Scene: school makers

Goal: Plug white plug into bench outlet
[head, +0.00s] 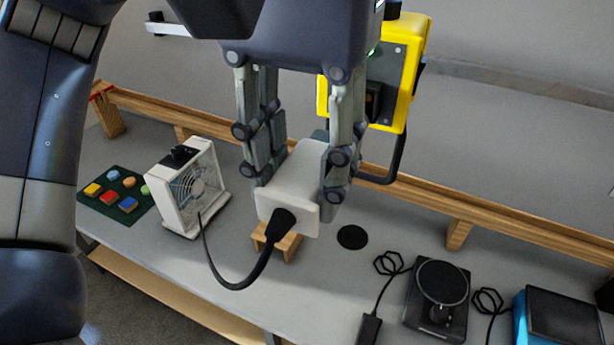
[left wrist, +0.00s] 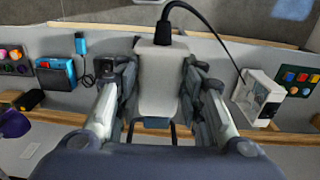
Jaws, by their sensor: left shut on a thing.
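The white plug (head: 290,190) is a blocky white body with a black cable from its near end, looping to a small white fan (head: 207,190). My left gripper (head: 297,185) reaches down from above and is shut on the plug's two sides, above a small wooden stand (head: 287,245). The plug also shows between the fingers in the left wrist view (left wrist: 158,85). A yellow box (head: 408,75) with a grey face and a dark socket-like part stands behind the gripper, partly hidden by it; I cannot tell whether it is the bench outlet. My right gripper is not in view.
The grey bench (head: 330,285) has a wooden rail (head: 430,200) along its back. A green board with coloured blocks (head: 118,197) lies left of the fan. A black round-topped device (head: 438,300) and a blue-sided box (head: 560,318) stand at right. A flat black disc (head: 352,237) lies near the plug.

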